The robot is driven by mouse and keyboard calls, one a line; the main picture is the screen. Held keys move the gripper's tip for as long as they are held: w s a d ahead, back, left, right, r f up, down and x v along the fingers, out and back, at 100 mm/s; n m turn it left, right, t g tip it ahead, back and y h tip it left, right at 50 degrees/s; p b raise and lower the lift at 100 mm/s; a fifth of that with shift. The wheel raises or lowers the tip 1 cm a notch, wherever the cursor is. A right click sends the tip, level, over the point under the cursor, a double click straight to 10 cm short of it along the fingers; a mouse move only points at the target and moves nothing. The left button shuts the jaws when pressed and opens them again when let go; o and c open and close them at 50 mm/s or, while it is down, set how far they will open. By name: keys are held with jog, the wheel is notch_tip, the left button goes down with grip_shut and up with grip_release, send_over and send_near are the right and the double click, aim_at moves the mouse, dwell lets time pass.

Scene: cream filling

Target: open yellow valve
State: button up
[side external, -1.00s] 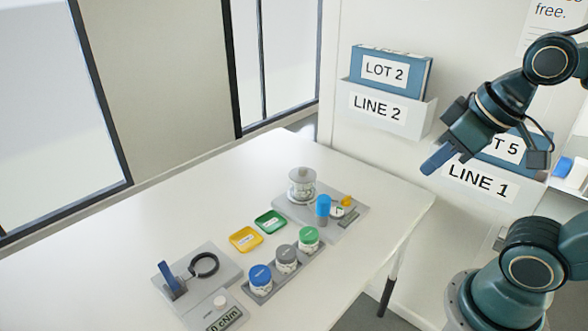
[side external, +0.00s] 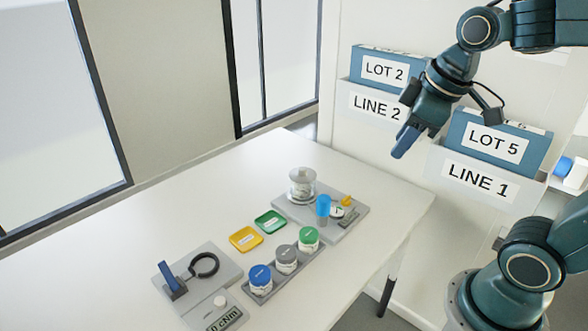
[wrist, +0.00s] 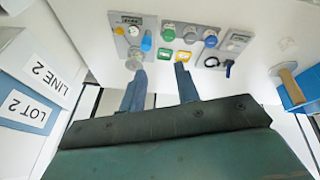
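The yellow valve (side external: 346,200) is a small yellow handle at the back of a grey station plate (side external: 357,221) at the table's right end. It stands beside a blue-topped cylinder (side external: 323,206) and a clear vessel (side external: 301,184). In the wrist view the yellow valve (wrist: 119,31) is a small spot at the upper left. My gripper (side external: 402,145) is high above and to the right of the station, pointing down, well apart from the valve. In the wrist view its two blue fingers (wrist: 158,82) are spread with nothing between them.
Yellow (side external: 246,239) and green (side external: 270,222) trays and a rack of lidded jars (side external: 286,260) stand left of the station. A clamp fixture (side external: 197,274) is at the front left. Labelled wall bins (side external: 487,186) are close behind my gripper. The table's left side is clear.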

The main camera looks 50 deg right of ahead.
jog(key=w+d+f+n+g, duration=0.15)
jog(key=w+d+n, duration=0.25)
jog(key=w, duration=0.4)
jog(key=n+g, duration=0.3)
jog(key=n, duration=0.7)
send_over(346, 197)
notch_tip(346, 197, down, 17)
jog(key=shift+d+f, duration=0.15)
jog(key=shift+f, duration=0.2)
jog(key=shift+f, duration=0.1)
notch_tip(346, 197, down, 14)
jog(key=shift+r, duration=0.25)
grip_shut()
